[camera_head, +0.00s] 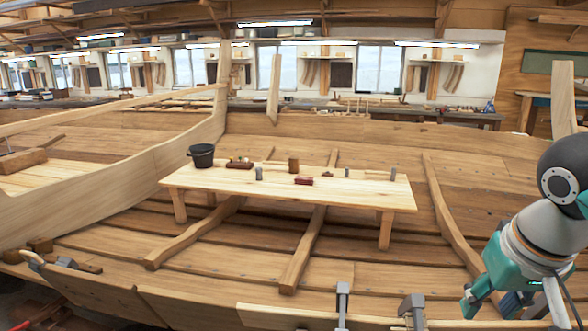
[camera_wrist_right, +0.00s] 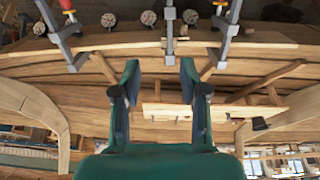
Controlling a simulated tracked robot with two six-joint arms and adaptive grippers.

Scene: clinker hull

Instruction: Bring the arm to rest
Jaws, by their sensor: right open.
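My right arm comes in at the right edge of the head view, with a dark rounded joint above a grey and teal wrist. Its gripper (camera_head: 512,308) hangs at the lower right corner, pointing down, partly cut off by the frame. In the right wrist view the two teal fingers of this gripper (camera_wrist_right: 160,78) stand apart with nothing between them. The gripper is well to the right of the low wooden table (camera_head: 300,187) and clear of it. My left gripper is not in view.
The table stands inside the planked hull (camera_head: 110,240). It bears a black bucket (camera_head: 202,155), a dark red block (camera_head: 304,181), a brown block (camera_head: 294,165) and other small items. Clamps (camera_head: 343,303) rise along the near hull edge, left of my right gripper.

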